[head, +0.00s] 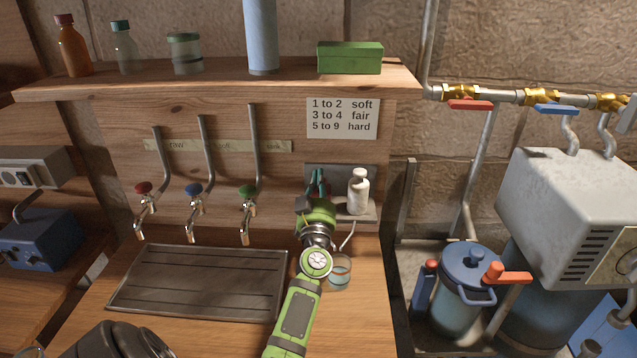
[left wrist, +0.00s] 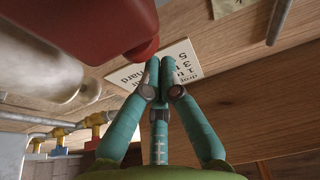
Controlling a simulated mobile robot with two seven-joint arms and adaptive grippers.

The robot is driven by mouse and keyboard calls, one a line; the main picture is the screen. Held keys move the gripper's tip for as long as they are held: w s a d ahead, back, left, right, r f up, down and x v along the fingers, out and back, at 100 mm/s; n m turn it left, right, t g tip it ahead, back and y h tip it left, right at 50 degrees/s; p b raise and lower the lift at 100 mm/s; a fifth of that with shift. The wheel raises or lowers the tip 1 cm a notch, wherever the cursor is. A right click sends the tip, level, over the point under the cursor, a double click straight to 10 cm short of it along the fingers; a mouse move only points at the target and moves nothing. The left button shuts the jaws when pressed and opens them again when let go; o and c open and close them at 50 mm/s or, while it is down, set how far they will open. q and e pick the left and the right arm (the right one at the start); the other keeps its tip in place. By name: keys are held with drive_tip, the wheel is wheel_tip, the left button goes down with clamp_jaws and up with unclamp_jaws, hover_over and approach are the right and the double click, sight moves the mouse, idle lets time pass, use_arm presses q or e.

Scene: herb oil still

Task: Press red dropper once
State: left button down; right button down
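The red dropper (left wrist: 85,25) fills the top left of the left wrist view as a large red body with a rounded red tip (left wrist: 143,50). In the head view it is mostly or wholly hidden behind my left gripper (head: 318,180). That gripper is at the small grey wall shelf, left of a white bottle (head: 358,192). In the left wrist view the teal fingers of my left gripper (left wrist: 160,72) are drawn together with nothing visible between them. Their tips are right beside the red tip; I cannot tell whether they touch.
A small glass (head: 340,272) stands on the counter just right of my left forearm. Three taps (head: 195,198) and a dark drain tray (head: 200,282) are to the left. A hardness card (head: 342,117) hangs above. A blue-lidded pot (head: 465,280) stands at the right.

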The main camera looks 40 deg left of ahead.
idle(0.3)
